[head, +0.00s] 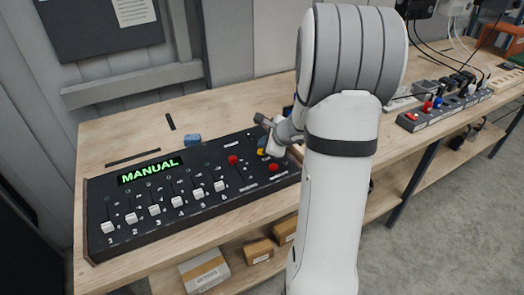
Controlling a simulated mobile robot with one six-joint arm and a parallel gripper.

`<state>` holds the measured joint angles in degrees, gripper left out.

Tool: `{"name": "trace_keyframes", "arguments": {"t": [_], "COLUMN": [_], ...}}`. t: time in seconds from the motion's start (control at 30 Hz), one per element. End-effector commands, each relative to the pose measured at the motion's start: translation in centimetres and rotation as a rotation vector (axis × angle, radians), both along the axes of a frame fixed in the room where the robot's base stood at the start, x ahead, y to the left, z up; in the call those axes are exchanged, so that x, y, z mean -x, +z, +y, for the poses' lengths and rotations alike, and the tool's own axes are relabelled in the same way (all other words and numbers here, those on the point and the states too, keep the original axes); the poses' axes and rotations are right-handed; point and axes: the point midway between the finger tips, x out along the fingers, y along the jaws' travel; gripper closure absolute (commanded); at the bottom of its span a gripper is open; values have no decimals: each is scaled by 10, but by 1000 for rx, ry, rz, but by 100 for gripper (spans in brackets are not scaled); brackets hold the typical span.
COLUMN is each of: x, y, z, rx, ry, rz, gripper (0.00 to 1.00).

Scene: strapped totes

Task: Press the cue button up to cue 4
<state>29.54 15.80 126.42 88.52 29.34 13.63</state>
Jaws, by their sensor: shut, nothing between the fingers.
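A black control console (150,222) lies on the wooden bench. Its green display (150,171) reads "MANUAL"; no cue number shows. A yellow button (261,151) is partly visible at the console's upper right, right beside my gripper. A red button (273,167) sits just below it. I cannot read which button is the cue button. My gripper (272,149) is shut and empty, pointing down over the console's right part. Whether it touches a button cannot be told. My arm hides the console's right end.
A power strip (440,112) with plugs is at right. Cardboard boxes (205,270) sit on the lower shelf.

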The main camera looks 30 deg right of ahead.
Motion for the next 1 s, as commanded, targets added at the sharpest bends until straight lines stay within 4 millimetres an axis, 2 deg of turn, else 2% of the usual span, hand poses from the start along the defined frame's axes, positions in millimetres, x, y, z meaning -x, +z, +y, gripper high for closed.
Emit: {"name": "trace_keyframes", "arguments": {"t": [0.73,1.0], "x": [0,0], "y": [0,-7], "z": [0,0], "rx": [0,0], "ry": [0,-1], "rz": [0,-1], "gripper": [100,100]}}
